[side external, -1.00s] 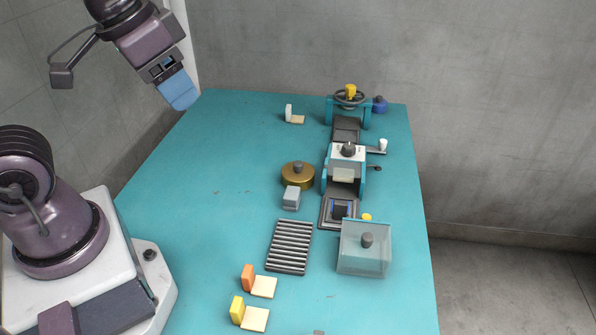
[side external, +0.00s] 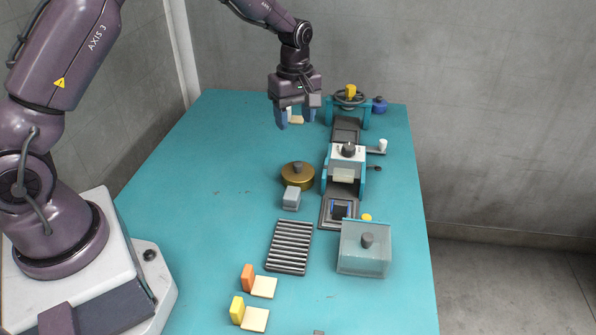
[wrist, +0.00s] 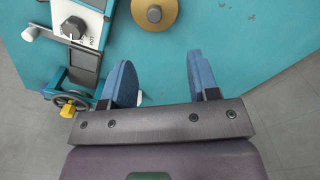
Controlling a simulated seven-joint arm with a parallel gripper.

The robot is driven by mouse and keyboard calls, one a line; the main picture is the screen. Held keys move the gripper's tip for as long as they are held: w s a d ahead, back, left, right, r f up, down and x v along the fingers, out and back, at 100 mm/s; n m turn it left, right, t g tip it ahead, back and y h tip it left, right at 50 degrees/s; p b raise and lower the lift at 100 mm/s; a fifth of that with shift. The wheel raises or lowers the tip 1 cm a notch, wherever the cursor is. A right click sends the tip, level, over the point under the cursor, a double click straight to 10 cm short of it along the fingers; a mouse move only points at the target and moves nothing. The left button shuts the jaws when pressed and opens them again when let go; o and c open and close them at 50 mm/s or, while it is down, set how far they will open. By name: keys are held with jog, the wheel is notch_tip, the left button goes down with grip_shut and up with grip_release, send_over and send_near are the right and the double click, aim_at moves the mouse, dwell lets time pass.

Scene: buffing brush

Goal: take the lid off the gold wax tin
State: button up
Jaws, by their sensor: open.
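The gold wax tin (side external: 298,179) stands on the teal table, with a dark grey knob (side external: 298,167) on top of its lid. The lid appears to sit on the tin. In the wrist view the gold tin (wrist: 155,27) is at the top, cut by the picture edge, with its knob (wrist: 154,13) in view. My gripper (side external: 295,122) points down with its blue fingers apart and nothing between them. It is above the table, behind the tin and apart from it. The fingers (wrist: 160,82) also show open and empty in the wrist view.
A small grey block (side external: 291,198) stands just in front of the tin. The teal and white machine (side external: 347,155) is close on its right. A slatted rack (side external: 289,246) and a clear box (side external: 364,250) are nearer. The table left of the tin is clear.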

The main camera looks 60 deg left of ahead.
jog(key=n, duration=0.2)
send_over(298, 163)
jog(key=f, duration=0.7)
jog(key=shift+s, duration=0.25)
jog(key=f, duration=0.5)
jog(key=shift+w+f, duration=0.2)
jog(key=shift+f, duration=0.1)
jog(key=c, duration=1)
